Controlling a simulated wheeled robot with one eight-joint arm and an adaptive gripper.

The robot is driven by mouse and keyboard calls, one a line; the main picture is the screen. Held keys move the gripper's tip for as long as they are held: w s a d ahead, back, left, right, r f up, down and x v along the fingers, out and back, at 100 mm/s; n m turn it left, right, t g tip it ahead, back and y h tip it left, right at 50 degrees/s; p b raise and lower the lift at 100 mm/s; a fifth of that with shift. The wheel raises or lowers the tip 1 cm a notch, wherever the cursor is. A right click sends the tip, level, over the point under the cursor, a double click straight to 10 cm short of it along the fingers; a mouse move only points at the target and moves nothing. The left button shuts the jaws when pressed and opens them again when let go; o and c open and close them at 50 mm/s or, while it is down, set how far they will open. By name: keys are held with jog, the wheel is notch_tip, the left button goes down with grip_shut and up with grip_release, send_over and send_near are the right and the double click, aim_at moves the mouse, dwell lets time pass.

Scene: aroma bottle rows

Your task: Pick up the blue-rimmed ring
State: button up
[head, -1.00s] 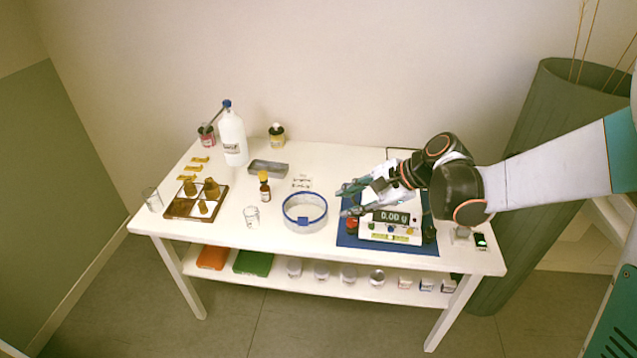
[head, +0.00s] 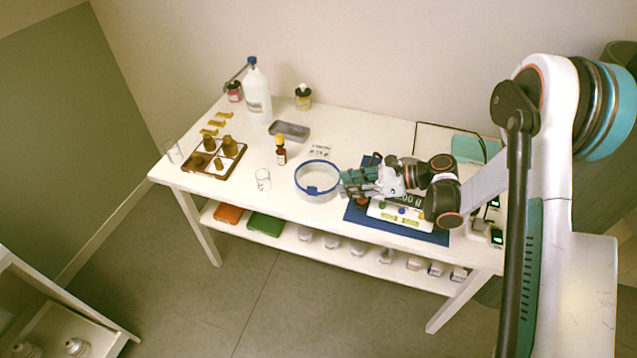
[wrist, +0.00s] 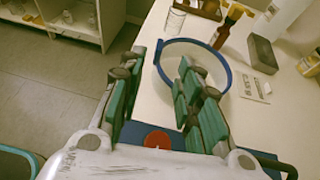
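The blue-rimmed ring (head: 318,180) is a wide, short, clear round piece with a blue band, standing on the white table at front centre. In the wrist view its blue rim (wrist: 226,62) curves beyond my fingertips. My gripper (head: 345,184) is at the ring's right side at about rim height. In the wrist view my gripper (wrist: 161,58) is open, with green-padded fingers spread apart. The rim's near left part shows between the fingers, and the right finger hides part of it. I cannot tell whether either finger touches the ring.
A digital scale (head: 400,212) on a blue mat (head: 353,214) lies under my arm, right of the ring. A small glass (head: 263,179) and a brown bottle (head: 280,151) stand to its left. A grey tray (head: 290,131) and a white bottle (head: 257,92) are behind.

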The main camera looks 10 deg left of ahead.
aim_at(312, 187)
jog(key=b+x, duration=0.1)
jog(key=x, duration=0.5)
jog(key=shift+f, duration=0.15)
jog(key=shift+b+x, duration=1.3)
jog(key=shift+x, duration=1.45)
jog(key=shift+r, duration=0.2)
grip_shut()
